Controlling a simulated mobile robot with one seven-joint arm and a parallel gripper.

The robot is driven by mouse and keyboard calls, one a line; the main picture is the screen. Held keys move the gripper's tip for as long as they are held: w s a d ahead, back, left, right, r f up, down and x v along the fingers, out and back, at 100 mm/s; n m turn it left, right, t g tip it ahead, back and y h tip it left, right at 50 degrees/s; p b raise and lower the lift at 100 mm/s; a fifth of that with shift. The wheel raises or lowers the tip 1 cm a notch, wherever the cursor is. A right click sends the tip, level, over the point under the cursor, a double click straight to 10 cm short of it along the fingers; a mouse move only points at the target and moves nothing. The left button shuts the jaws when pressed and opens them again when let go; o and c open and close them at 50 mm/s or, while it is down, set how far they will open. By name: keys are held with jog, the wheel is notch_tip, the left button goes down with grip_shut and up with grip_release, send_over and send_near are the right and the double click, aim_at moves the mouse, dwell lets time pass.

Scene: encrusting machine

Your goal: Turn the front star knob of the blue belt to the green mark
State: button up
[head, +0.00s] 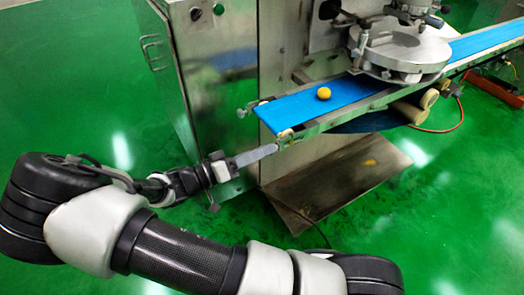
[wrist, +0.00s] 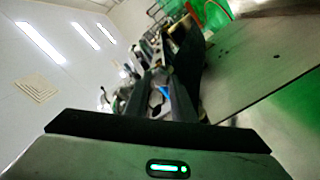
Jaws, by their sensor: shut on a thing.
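The blue belt (head: 296,110) runs from the near end of the conveyor up to the right under the machine head. The front star knob (head: 287,142) is at the belt frame's near front corner, small and mostly covered by my fingertips. My gripper (head: 277,148) reaches it from the lower left and is shut on it. In the wrist view my gripper (wrist: 157,88) points away towards the conveyor frame, and the knob cannot be made out between the fingers. I cannot make out the green mark in either view.
A yellow ball (head: 324,93) lies on the belt. Another knob (head: 242,113) sticks out on the belt's far left side. A steel cabinet (head: 215,85) stands behind my gripper. A slanted metal plate (head: 335,185) is below the belt. The green floor at left is clear.

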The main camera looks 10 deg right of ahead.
jog(key=shift+m, duration=1.2)
jog(key=o, duration=1.1)
jog(key=shift+c, duration=0.2)
jog(key=shift+a, duration=0.15)
jog(key=p+v, duration=0.2)
jog(key=v, duration=1.5)
jog(key=shift+r, duration=0.1)
